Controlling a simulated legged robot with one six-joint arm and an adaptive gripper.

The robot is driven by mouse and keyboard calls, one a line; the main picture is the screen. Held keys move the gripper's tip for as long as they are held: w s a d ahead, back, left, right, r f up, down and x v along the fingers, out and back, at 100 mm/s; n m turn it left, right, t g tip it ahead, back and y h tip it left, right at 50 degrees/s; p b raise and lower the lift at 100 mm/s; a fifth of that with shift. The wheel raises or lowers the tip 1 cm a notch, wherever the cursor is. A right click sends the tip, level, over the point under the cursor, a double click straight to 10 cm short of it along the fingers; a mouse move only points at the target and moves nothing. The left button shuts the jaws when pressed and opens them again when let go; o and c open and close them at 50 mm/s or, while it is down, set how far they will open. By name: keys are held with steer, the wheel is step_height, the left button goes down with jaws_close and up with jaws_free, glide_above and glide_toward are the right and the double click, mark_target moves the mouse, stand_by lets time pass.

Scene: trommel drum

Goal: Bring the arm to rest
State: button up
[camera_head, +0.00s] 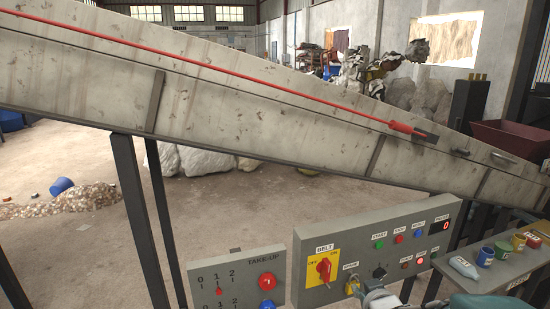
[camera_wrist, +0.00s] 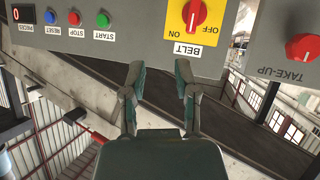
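My gripper (camera_wrist: 158,72) is open in the wrist view, with its two dark fingers apart and nothing seen between them. Its fingertips point at the lower edge of the grey control panel (camera_wrist: 125,40), near the yellow BELT switch (camera_wrist: 195,18). I cannot tell whether they touch the panel. In the head view, part of my gripper (camera_head: 374,294) shows at the bottom edge, in front of the panel's lower part. The red BELT knob (camera_head: 323,269) is clear of it there.
A TAKE-UP panel (camera_head: 235,281) stands left of the BELT panel. A shelf (camera_head: 505,268) on the right holds a bottle (camera_head: 463,267) and several small containers. A sloping conveyor frame (camera_head: 250,120) with a red rod (camera_head: 240,77) crosses behind. Open floor lies beyond.

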steer(key=s+a+r+g, duration=0.1)
steer(key=s+r+g, duration=0.1)
steer(key=s, duration=0.5)
steer(key=s+a+r+m+g, duration=0.1)
steer(key=s+a+r+g, duration=0.1)
steer(key=s, duration=0.6)
steer(key=s+a+r+m+g, duration=0.1)
steer(key=s+a+r+g, duration=0.1)
steer(key=s+r, duration=0.2)
steer(key=s, duration=0.3)
steer(key=shift+s+r+g, duration=0.15)
steer(key=shift+s+g, duration=0.25)
steer(key=shift+a, duration=0.1)
